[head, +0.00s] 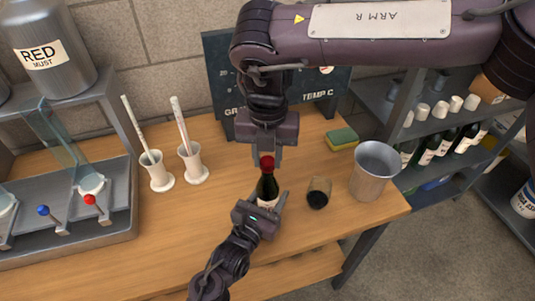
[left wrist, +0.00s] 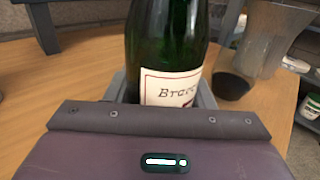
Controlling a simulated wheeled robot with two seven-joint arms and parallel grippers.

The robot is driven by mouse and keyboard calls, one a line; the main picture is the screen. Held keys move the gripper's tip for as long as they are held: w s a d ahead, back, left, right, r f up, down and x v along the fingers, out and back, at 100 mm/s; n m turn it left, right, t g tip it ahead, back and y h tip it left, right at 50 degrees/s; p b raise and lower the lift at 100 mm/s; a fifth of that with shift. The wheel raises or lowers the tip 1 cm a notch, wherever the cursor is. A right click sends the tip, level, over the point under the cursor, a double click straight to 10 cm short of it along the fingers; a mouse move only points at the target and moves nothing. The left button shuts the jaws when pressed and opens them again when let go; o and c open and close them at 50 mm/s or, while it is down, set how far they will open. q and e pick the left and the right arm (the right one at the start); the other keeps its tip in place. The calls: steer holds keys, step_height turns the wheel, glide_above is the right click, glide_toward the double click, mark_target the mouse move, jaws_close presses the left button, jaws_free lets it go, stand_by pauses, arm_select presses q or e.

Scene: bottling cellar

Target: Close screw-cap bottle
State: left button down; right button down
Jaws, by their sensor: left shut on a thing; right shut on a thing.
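A dark green bottle (head: 267,186) with a pale label stands upright on the wooden table. Its red cap (head: 267,162) is at the top of the neck. My left gripper (head: 268,204) is shut around the lower body of the bottle. In the left wrist view the bottle (left wrist: 165,45) rises between the fingers, its label partly hidden by the gripper. My right gripper (head: 267,153) comes down from above and is shut on the red cap, at the bottle's mouth. The fingers hide part of the cap, and I cannot tell whether it is fully seated.
A glass of dark liquid (head: 318,193) stands close right of the bottle, with a metal beaker (head: 375,170) beyond it. A sponge (head: 341,139) lies behind. Two white cylinders with sticks (head: 194,163) stand left. A dark board (head: 222,75) stands at the back.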

steer(key=c, duration=1)
jaws_free()
steer(key=shift+c, duration=0.2)
step_height(320, 180, up, 12)
arm_select(q)
steer(key=c, duration=0.6)
jaws_free()
